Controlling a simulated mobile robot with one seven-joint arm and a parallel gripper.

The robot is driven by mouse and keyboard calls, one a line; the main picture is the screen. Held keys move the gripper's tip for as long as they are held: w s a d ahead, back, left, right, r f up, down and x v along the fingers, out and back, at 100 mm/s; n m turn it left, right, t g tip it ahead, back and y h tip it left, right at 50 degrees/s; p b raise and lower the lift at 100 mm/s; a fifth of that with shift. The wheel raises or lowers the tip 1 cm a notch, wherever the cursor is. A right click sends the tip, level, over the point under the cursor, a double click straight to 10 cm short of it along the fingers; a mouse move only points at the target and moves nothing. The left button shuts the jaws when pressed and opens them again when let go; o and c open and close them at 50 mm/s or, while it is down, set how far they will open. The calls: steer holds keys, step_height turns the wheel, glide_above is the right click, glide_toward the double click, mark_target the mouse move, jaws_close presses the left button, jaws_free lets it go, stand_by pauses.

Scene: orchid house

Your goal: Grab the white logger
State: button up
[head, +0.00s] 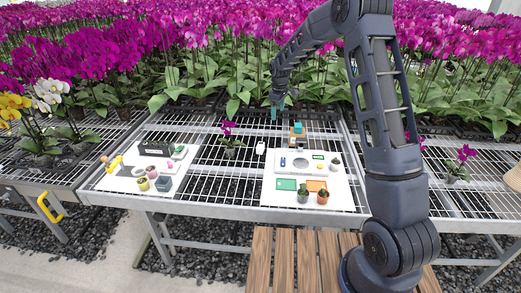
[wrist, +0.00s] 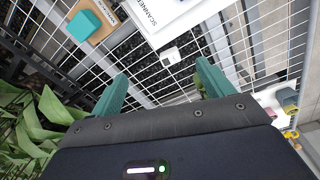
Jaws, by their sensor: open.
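The white logger (head: 260,148) is a small white box on the wire mesh bench, between the two white boards. In the wrist view the logger (wrist: 170,55) lies ahead of the fingertips, between their lines and apart from both. My gripper (head: 277,110) is above the back of the bench, behind and slightly right of the logger. Its two teal fingers (wrist: 160,82) are spread open with nothing between them.
A right white board (head: 272,190) carries several small items and pots. A left board (head: 120,181) holds pots and tools. A teal block (wrist: 84,27) sits on a brown board close by. A potted orchid (head: 229,140) stands left of the logger; dense orchids fill the back.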

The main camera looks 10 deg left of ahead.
mark_target(260, 144)
steer(key=w+a+f+n, duration=0.1)
steer(key=a+f, duration=0.2)
steer(key=f, duration=0.1)
steer(key=w+a+f+n, duration=0.1)
steer(key=a+f, duration=0.2)
steer(key=f, duration=0.2)
steer(key=w+a+f, duration=0.1)
steer(key=a+f, duration=0.1)
steer(key=f, duration=0.2)
steer(key=shift+a+f+n+g, duration=0.15)
steer(key=shift+a+n+g, duration=0.25)
steer(key=shift+w+f, duration=0.1)
steer(key=shift+f, duration=5.3)
steer(key=c, duration=1.1)
steer(key=shift+r, duration=0.15)
